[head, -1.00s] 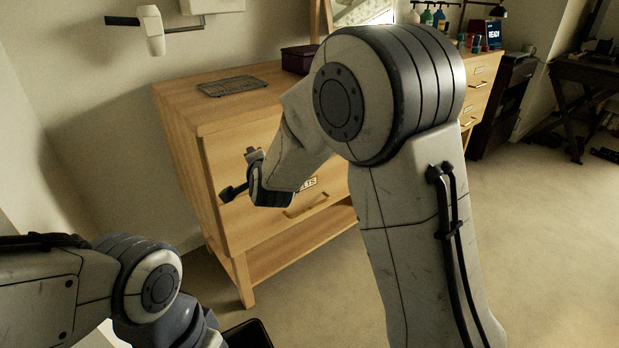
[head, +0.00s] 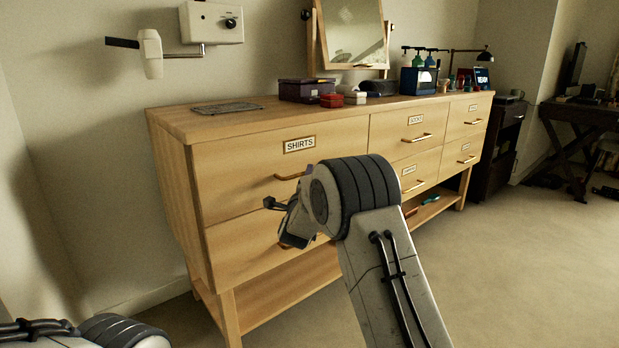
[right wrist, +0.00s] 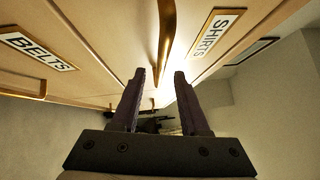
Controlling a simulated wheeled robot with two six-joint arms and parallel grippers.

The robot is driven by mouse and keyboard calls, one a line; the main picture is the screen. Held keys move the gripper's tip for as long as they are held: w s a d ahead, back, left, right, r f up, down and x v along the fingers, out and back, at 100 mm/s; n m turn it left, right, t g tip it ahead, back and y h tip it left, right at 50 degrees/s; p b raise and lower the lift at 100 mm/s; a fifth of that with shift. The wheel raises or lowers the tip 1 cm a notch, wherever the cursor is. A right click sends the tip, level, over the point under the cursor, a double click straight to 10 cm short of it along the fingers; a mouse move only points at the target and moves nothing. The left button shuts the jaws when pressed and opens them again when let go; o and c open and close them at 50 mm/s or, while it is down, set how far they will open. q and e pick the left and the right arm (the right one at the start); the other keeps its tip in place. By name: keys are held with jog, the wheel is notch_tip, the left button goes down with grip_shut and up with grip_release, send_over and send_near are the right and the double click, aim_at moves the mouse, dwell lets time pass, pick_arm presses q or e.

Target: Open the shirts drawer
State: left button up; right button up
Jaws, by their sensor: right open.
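The shirts drawer (head: 235,170) is the wide upper left drawer of the wooden dresser, with a white SHIRTS label (head: 299,145). Its front looks flush and closed. Its brass bar handle (head: 292,177) shows just above my right gripper in the head view. In the right wrist view my right gripper (right wrist: 158,78) is open and empty, and the handle (right wrist: 167,38) lines up with the gap between its fingertips. I cannot tell whether the handle's near end is between the fingers. My left gripper is out of view; only part of my left arm shows at the lower left.
The belts drawer, with its BELTS label (right wrist: 38,50), is below the shirts drawer. A wire rack (head: 227,107), a purple box (head: 306,90), small boxes and a mirror (head: 351,32) stand on the dresser top (head: 190,125).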

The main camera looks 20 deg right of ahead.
jog(key=shift+x, duration=1.75)
grip_shut()
